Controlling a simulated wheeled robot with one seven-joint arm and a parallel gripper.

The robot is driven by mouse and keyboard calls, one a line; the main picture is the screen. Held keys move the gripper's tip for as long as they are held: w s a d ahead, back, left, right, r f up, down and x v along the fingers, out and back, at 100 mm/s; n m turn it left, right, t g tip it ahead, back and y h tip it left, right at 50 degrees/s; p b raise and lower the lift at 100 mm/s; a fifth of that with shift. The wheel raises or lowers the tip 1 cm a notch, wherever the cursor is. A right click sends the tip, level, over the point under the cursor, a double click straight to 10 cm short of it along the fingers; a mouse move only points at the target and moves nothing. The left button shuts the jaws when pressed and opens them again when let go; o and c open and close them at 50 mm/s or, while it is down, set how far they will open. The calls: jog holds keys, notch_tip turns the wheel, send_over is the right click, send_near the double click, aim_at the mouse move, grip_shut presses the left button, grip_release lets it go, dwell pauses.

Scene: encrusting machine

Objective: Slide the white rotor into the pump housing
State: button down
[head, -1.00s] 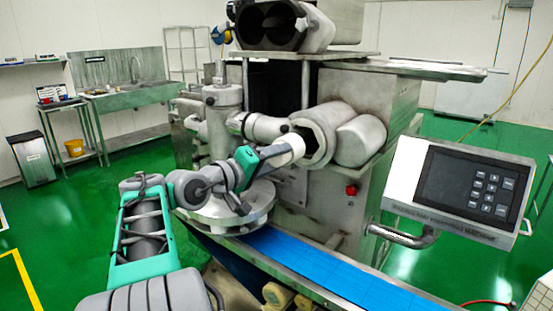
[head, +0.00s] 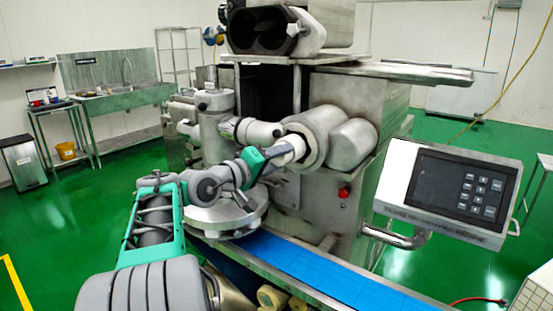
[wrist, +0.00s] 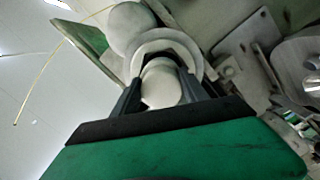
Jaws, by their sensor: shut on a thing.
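The white rotor (head: 286,154) is held level at the mouth of the grey round pump housing (head: 318,127) on the machine's side. Its far end overlaps the housing opening and appears to be inside it; how deep I cannot tell. My gripper (head: 271,158) is on the rotor's near side, in front of the housing. In the wrist view my gripper (wrist: 158,97) has its two dark fingers on either side of the rotor's rounded white end (wrist: 161,84), shut on it. The pale ring of the housing (wrist: 188,50) surrounds the rotor behind.
A blue conveyor belt (head: 310,268) runs below my arm. A second rounded cylinder (head: 352,145) sits right beside the housing. A round steel part (head: 225,217) lies under my forearm.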

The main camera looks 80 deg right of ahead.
jog(key=shift+r, duration=0.1)
jog(key=shift+w+p+x, duration=0.15)
jog(key=shift+p+x, duration=0.5)
jog(key=shift+x, duration=1)
jog(key=shift+w+p+x, duration=0.15)
jog(key=shift+p+x, duration=0.5)
jog(key=shift+x, duration=1)
jog(key=shift+d+r, duration=0.15)
jog(key=shift+r, duration=0.05)
jog(key=shift+c, duration=1.5)
grip_release()
jog(key=shift+f, duration=0.15)
jog(key=b+v, duration=0.2)
jog(key=v, duration=0.5)
jog(key=shift+w+a, duration=0.15)
jog(key=shift+a, duration=0.1)
